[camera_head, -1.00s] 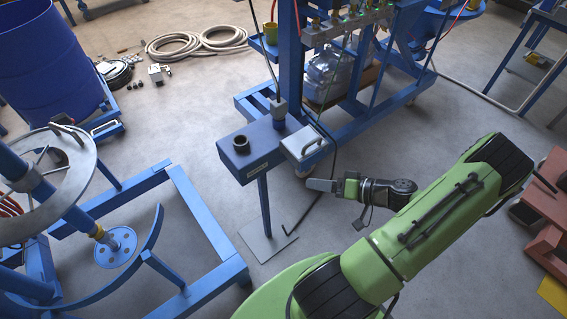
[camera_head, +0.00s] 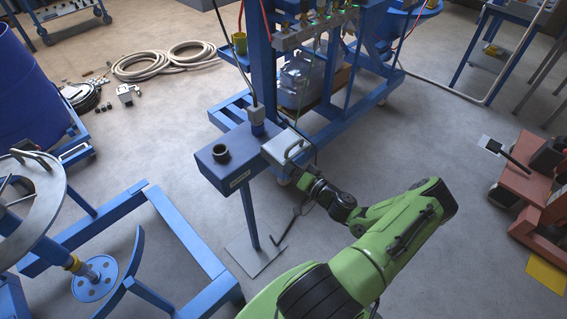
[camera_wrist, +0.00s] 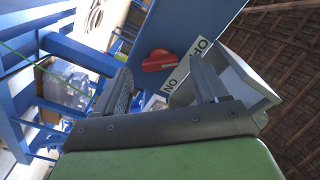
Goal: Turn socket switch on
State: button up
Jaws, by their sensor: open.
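A blue socket box (camera_head: 222,168) stands on a post with a flat foot, with a black round socket on its top. A grey-white box with a handle (camera_head: 286,146) is fixed at its right end. My gripper (camera_head: 304,182) is just below and right of this grey box; its fingers are hard to make out there. In the wrist view, my gripper (camera_wrist: 161,68) is open and empty. A red switch (camera_wrist: 158,60) on the blue panel shows between the fingertips, beyond them. A white label (camera_wrist: 188,70) with dark letters is beside it. The switch is hidden in the head view.
A blue wheeled frame (camera_head: 258,60) with a clear bottle (camera_head: 298,82) stands behind the box. A blue floor frame (camera_head: 185,232) and a mixer disc (camera_head: 97,278) are at left. Red-brown equipment (camera_head: 525,175) is at right. The floor between it and my arm is clear.

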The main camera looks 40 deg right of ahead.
jog(key=shift+w, duration=0.9)
jog(key=c, duration=1.1)
jog(key=shift+o, duration=0.2)
